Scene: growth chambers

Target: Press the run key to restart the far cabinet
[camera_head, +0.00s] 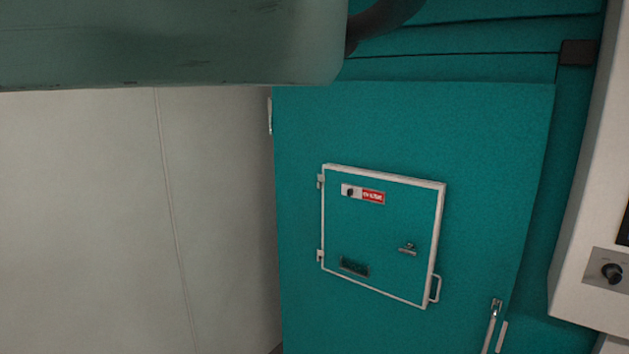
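A teal cabinet (300,130) stands in the middle, with its large door shut. I cannot tell whether it is the far cabinet. A small white-framed hatch (384,225) on the door is shut. The hatch carries a red and white label with a dark knob (350,192), a small latch (408,249) and a dark slotted plate (354,267). At the right edge a pale panel (585,230) bears a black rotary knob (612,272) on a grey plate. I cannot make out a run key. My gripper is not in view.
A large grey-green body (180,45) with a dark curved hose (385,18) fills the upper left, close to the camera. A plain pale wall (90,220) is on the left. A door handle (492,325) is at the lower right of the cabinet.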

